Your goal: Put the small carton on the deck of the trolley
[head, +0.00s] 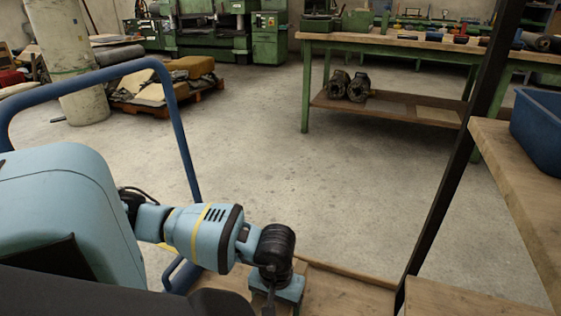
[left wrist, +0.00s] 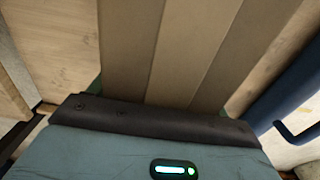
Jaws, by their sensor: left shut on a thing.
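The small carton (left wrist: 178,50) is brown with a lighter tape-like stripe and fills the middle of the left wrist view. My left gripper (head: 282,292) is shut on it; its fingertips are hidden. The trolley has a blue tubular handle (head: 178,120) and a pale wooden deck (head: 345,292). In the head view the gripper is low over the deck. In the left wrist view, deck wood (left wrist: 55,45) shows beside the carton, with a blue rail (left wrist: 285,100) at right. I cannot tell whether the carton touches the deck. My right gripper is not in view.
A dark upright post (head: 452,180) stands right of the deck. A wooden surface with a blue bin (head: 540,125) is at the right edge. A green-legged workbench (head: 400,42) stands farther back. The concrete floor between is clear.

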